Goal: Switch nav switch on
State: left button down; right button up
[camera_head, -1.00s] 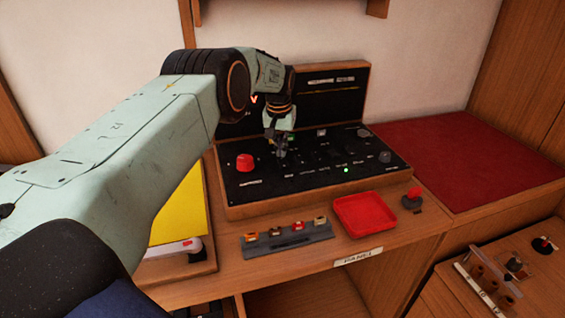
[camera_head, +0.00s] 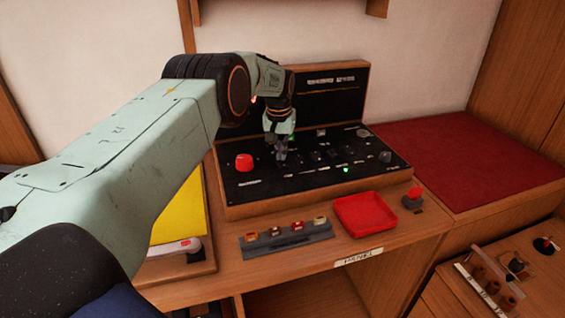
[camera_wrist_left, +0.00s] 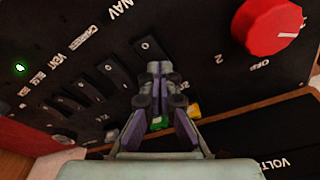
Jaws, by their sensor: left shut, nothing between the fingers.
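The black switch panel (camera_head: 318,180) sits in an open wooden case on the desk. In the wrist view a row of black rocker switches runs across it. The NAV label (camera_wrist_left: 116,9) lines up with the end rocker, which looks like the nav switch (camera_wrist_left: 146,47) and shows a 0 mark. My left gripper (camera_head: 281,156) is shut and empty, pointing down over the panel. In the wrist view its fingertips (camera_wrist_left: 160,69) are just beside that rocker; contact cannot be told. My right gripper is not in view.
A red rotary knob (camera_wrist_left: 274,24) is near the fingers. A green lamp (camera_head: 345,169) glows on the panel. In front are a red tray (camera_head: 365,211), a grey strip of small blocks (camera_head: 287,240) and a red-topped lever (camera_head: 413,196). A red mat (camera_head: 460,160) lies right.

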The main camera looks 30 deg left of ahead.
pick_arm(q)
jog(key=shift+r+p, duration=2.45)
jog(key=shift+r, duration=1.05)
jog(key=shift+f, duration=0.15)
